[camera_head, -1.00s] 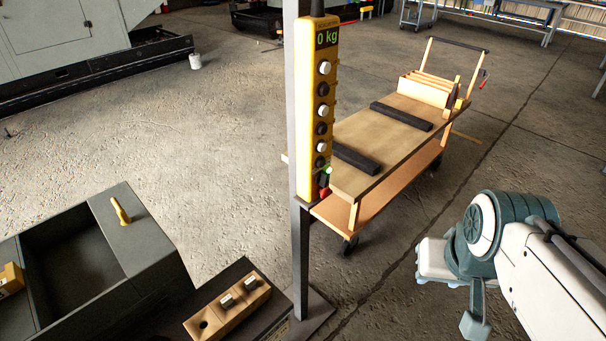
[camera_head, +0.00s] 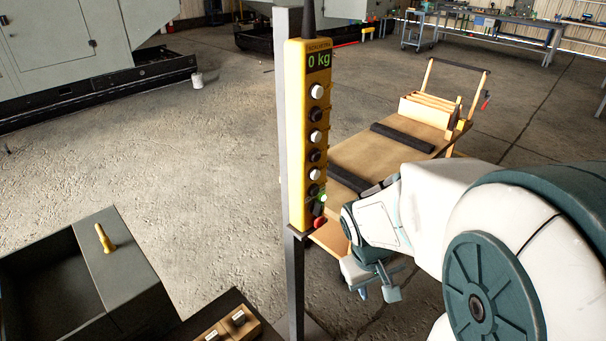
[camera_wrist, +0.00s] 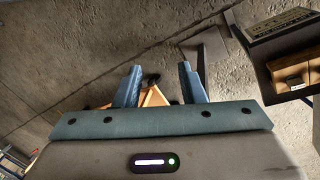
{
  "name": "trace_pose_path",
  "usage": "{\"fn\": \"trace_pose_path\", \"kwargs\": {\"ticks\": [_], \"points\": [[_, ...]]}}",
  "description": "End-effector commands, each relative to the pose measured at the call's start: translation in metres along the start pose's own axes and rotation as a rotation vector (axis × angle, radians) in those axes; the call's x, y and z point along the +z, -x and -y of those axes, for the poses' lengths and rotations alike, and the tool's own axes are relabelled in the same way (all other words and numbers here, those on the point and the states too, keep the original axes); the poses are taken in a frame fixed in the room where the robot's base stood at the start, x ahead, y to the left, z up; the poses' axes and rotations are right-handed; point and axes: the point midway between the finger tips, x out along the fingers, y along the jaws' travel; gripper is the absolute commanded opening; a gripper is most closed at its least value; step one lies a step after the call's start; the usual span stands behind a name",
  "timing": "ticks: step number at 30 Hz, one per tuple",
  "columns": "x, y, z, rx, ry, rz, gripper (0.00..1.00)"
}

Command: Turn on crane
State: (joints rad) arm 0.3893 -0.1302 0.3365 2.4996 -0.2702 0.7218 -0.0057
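The yellow crane control pendant (camera_head: 307,150) hangs upright on a grey post (camera_head: 283,130). Its display reads 0 kg. A column of white and black buttons runs down its face, with a green-lit button (camera_head: 322,197) and a red knob (camera_head: 319,222) at the bottom. My gripper (camera_head: 376,294) is low and to the right of the pendant, apart from it in the picture. In the wrist view my gripper's two blue fingers (camera_wrist: 160,84) stand apart with nothing between them, and the pendant's face does not show.
A wooden cart (camera_head: 375,150) with dark strips stands behind the pendant and partly behind my arm. A grey open box (camera_head: 112,262) with a yellow handle (camera_head: 104,238) is at lower left. A wooden block with metal pieces (camera_head: 226,330) sits near the post's foot.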

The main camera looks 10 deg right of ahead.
Motion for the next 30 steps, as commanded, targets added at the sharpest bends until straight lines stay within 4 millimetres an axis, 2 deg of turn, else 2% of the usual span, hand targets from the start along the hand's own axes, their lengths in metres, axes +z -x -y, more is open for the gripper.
{"fn": "trace_pose_path", "kwargs": {"ticks": [1,6,11,15,19,23,26,30], "points": [[0.001,-0.021,-0.001,-0.012,0.023,0.038,0.36],[0.001,-0.075,0.002,-0.074,0.121,0.104,0.36],[0.002,-0.121,0.015,-0.181,0.204,0.117,0.36],[0.0,-0.153,0.033,-0.302,0.262,0.083,0.36],[-0.005,-0.174,0.054,-0.428,0.298,0.011,0.36],[-0.017,-0.184,0.074,-0.552,0.315,-0.103,0.36],[-0.031,-0.183,0.087,-0.643,0.315,-0.216,0.36],[-0.055,-0.171,0.096,-0.751,0.292,-0.41,0.36]]}}
